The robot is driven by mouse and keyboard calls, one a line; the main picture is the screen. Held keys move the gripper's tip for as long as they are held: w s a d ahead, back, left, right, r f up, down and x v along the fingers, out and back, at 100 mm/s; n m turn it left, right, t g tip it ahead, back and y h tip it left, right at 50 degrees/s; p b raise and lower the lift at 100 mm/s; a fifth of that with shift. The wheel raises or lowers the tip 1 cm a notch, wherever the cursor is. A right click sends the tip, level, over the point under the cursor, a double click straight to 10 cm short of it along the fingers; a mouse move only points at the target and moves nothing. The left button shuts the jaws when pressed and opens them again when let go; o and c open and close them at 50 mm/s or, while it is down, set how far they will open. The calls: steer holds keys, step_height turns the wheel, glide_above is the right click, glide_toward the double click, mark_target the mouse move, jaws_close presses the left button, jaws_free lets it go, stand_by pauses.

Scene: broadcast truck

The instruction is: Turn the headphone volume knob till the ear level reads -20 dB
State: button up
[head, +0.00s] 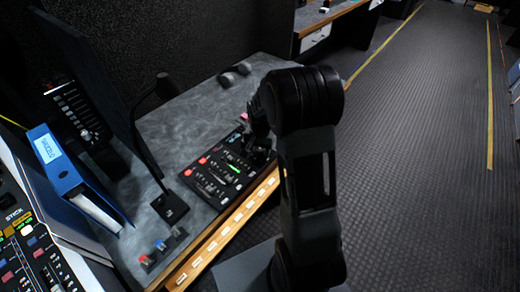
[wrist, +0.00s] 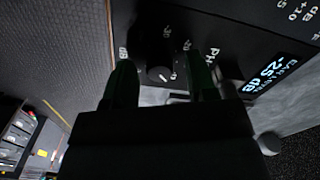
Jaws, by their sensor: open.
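The headphone volume knob (wrist: 158,72) is a dark round knob with a small pale pointer mark, on a black panel with scale numbers around it. The ear level display (wrist: 270,74) shows at the right of the wrist view and appears to read -25 dB. My gripper (wrist: 164,74) is open, with one finger on each side of the knob. I cannot tell whether either finger touches it. In the head view my gripper (head: 257,152) is at the far right end of the black control panel (head: 213,190), and my arm hides the knob.
The panel lies on a grey desk (head: 180,122) with a wooden front edge. A gooseneck microphone base (head: 170,207), a blue binder (head: 62,165), a mixing console (head: 32,250) and headphones (head: 234,74) are nearby. Open carpeted floor (head: 420,150) lies to the right.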

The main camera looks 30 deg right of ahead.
steer(key=shift+c, duration=0.2)
steer(key=c, duration=0.9)
steer(key=m, duration=0.4)
steer(key=shift+m+p, duration=0.3)
steer(key=shift+p, duration=0.05)
steer(key=shift+m, duration=2.1)
steer(key=o, duration=0.9)
